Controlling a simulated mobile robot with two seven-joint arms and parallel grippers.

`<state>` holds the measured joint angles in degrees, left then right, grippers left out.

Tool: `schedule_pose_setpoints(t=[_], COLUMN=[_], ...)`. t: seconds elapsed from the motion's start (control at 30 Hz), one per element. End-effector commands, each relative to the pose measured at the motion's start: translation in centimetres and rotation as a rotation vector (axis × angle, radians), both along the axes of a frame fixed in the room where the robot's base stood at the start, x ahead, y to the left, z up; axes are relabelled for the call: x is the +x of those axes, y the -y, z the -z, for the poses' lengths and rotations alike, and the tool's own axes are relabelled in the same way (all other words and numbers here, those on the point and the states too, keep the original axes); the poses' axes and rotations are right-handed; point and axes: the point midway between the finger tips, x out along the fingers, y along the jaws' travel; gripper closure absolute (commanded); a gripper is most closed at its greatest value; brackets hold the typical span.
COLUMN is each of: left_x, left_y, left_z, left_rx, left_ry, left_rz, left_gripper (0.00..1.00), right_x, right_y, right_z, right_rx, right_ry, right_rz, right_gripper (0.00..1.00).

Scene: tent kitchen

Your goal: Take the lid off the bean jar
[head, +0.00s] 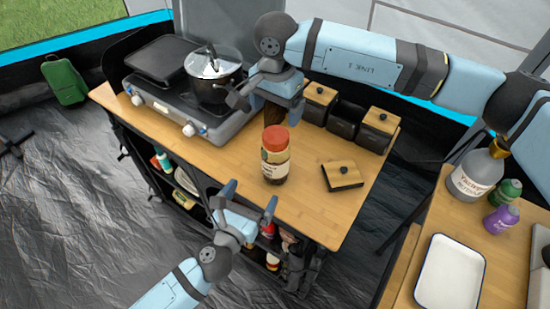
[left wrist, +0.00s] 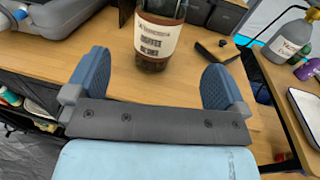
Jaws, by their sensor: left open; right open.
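The bean jar (head: 276,167) is a glass jar with a pale label, upright on the wooden counter. Its red-orange lid (head: 275,138) sits on top. In the left wrist view the jar's lower part (left wrist: 160,35) shows beyond the fingers, roughly between them; its lid is out of that frame. My left gripper (head: 249,198) is open and empty, in front of the jar at the counter's near edge, apart from it. My right gripper (head: 267,104) is open behind the jar, close to the pot. A dark brown thing shows below it; I cannot tell whether they touch.
A stove with a lidded pot (head: 213,88) stands left of my right gripper. Black canisters (head: 377,130) line the back right; the middle one looks uncovered. A wooden lid (head: 343,175) lies right of the jar. A side table holds a white tray (head: 450,270) and bottles.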

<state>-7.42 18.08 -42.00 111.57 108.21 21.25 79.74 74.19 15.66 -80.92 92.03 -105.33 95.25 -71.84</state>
Motion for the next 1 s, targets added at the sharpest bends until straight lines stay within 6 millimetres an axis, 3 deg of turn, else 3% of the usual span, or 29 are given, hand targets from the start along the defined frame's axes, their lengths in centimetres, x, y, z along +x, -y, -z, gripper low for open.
schedule_pose_setpoints(t=[0.6, 0.8, 1.0], left_x=[9.8, 11.8, 12.3], left_y=[4.3, 5.3, 5.5], left_z=[-0.1, -0.1, -0.1], left_rx=[0.004, 0.004, 0.003], left_ry=[0.004, 0.004, 0.003], left_rz=[0.000, 0.000, 0.000], left_gripper=[0.00, 0.00, 0.00], right_x=[-0.1, -0.1, -0.1], right_y=[-0.1, -0.1, -0.1], right_z=[0.0, 0.0, 0.0], right_rx=[0.003, 0.004, 0.004], right_ry=[-0.003, -0.003, -0.003], right_rz=[0.001, 0.001, 0.001], right_gripper=[0.13, 0.13, 0.13])
